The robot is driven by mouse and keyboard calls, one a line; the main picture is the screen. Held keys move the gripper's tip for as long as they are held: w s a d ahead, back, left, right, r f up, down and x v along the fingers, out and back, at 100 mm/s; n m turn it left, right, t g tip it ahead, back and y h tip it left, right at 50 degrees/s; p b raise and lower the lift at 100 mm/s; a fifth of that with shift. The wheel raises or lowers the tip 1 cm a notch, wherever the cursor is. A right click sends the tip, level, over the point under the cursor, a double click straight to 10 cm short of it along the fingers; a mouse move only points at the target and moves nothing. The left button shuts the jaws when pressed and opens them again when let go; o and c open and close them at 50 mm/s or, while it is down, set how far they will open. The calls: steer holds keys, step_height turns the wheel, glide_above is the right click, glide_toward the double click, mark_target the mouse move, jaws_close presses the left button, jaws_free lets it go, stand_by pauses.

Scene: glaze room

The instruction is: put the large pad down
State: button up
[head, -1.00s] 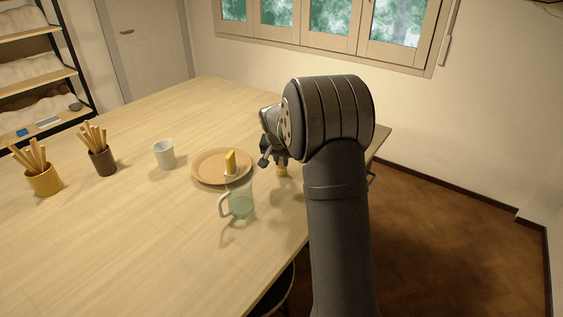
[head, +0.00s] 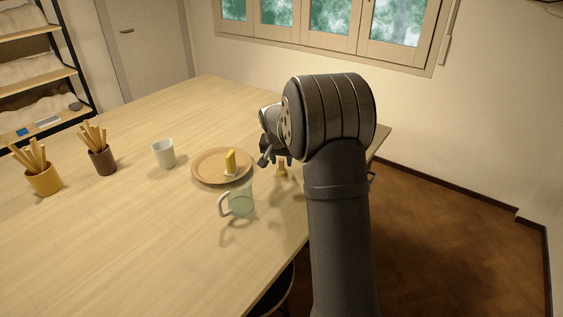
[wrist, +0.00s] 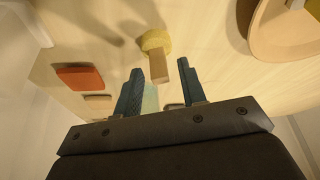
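A round yellow pad with a wooden stem (wrist: 155,42) stands on the table with its stem toward my wrist camera. I take this as the large pad. My gripper (wrist: 160,66) is open, with its blue fingers on either side of the stem's end and a gap at each side. In the head view my gripper (head: 274,161) is just above the yellow pad (head: 281,173), which is partly hidden by it. A clay-coloured plate (head: 207,177) lies to the left, with a yellow block on a white base (head: 230,162) standing on it.
A clear mug (head: 241,203) stands in front of the plate. A pale cup (head: 164,154), a brown pot (head: 103,161) and a yellow pot (head: 43,180) of sticks stand farther left. An orange-red pad (wrist: 80,77) lies near my gripper. The table's right edge is close.

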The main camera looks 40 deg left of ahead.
steer(key=v, duration=1.1)
steer(key=shift+s, duration=0.1)
steer(key=x, duration=1.2)
steer(key=shift+f, duration=0.1)
steer(key=shift+r, duration=1.85)
